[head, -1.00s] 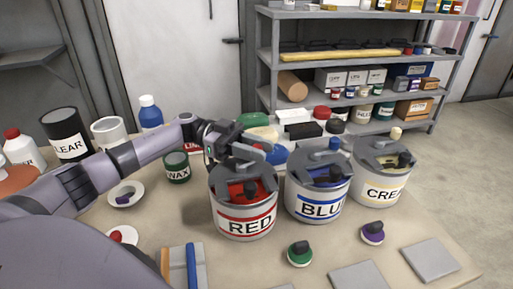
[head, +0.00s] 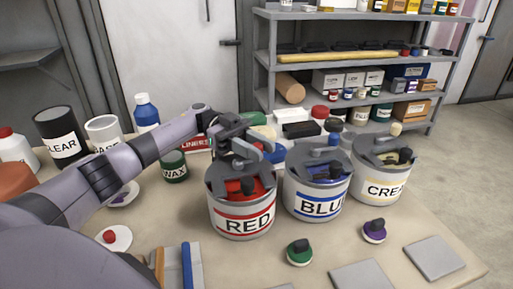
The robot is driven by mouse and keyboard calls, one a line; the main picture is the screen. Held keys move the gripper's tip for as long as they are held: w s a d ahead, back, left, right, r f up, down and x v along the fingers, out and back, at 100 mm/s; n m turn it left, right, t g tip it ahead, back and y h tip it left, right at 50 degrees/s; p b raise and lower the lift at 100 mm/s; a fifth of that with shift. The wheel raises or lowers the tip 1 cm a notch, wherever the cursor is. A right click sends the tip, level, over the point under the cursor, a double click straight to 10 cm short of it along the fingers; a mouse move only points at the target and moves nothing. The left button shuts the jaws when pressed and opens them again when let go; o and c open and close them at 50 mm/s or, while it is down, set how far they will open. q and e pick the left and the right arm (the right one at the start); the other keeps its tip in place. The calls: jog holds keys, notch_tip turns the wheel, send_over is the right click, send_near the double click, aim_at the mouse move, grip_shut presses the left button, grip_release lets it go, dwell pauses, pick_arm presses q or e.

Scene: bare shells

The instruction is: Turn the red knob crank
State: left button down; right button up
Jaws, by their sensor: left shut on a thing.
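The red can (head: 241,220), labelled RED, stands on the table with a grey slotted lid and red paint showing inside. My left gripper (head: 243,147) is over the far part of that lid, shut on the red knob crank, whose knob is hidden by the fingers. A dark paddle (head: 248,186) shows in the red paint. My right gripper is not in view.
The blue can (head: 318,197) and the cream can (head: 381,185) stand close on the right, with similar lids. A green-based knob (head: 299,252) and a purple-based knob (head: 374,231) lie in front. A green WAX jar (head: 174,166) stands left, near my arm.

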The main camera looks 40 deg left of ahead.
pick_arm(q)
jog(key=c, duration=0.9)
grip_release()
jog(key=shift+c, duration=0.2)
jog(key=shift+a, duration=0.15)
jog(key=a+b, duration=0.2)
jog(key=a, duration=0.5)
jog(key=shift+w, duration=0.45)
jog(key=shift+o, duration=0.2)
jog(key=shift+d, duration=0.1)
